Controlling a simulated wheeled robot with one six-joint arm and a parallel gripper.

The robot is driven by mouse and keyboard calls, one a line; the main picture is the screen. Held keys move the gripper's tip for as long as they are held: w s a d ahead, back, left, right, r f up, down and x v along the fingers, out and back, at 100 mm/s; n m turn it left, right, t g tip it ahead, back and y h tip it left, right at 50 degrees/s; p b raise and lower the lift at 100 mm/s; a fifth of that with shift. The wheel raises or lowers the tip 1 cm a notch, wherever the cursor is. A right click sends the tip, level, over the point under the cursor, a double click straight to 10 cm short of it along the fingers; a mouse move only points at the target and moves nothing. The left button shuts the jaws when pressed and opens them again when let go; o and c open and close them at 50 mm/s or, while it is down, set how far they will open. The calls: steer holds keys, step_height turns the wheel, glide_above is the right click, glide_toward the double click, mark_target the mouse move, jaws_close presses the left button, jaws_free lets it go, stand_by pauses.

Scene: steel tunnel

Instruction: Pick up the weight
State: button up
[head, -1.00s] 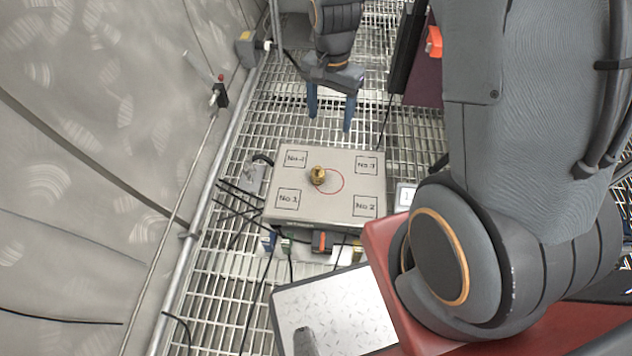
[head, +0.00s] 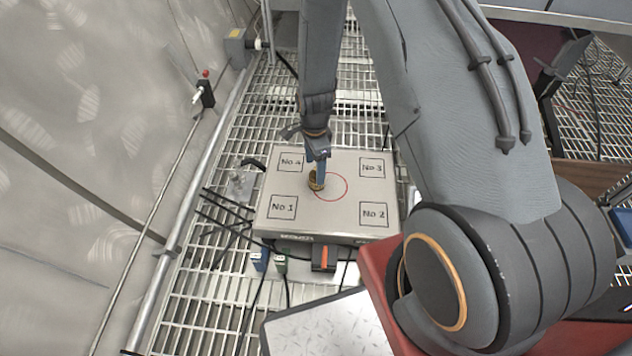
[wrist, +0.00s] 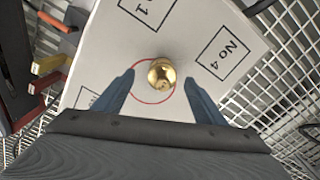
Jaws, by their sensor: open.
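The brass weight (head: 314,181) stands on the light grey box top (head: 281,228), at the left part of the red circle. The box top has squares marked No 1 to No 4. My gripper (head: 318,172) is right at the weight in the head view and partly hides it. In the wrist view the weight (wrist: 162,74) shows as a round gold top between and a little beyond the two blue fingers of my gripper (wrist: 163,88). The fingers are spread, with a gap on each side of the weight.
The box stands on a metal grating (head: 205,290). Cables and small connectors (head: 270,262) lie at its front edge. A pipe rail (head: 200,190) and a pale wall run along the left. A patterned metal plate (head: 325,325) lies in front.

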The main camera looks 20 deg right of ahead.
steer(key=f+b, duration=0.1)
steer(key=f, duration=0.1)
steer(key=f+b, duration=0.1)
steer(key=f, duration=0.1)
steer(key=d+f+b, duration=0.1)
steer(key=f, duration=0.1)
steer(key=shift+w+f, duration=0.25)
steer(key=shift+w, duration=0.1)
steer(key=shift+r, duration=0.1)
jaws_close()
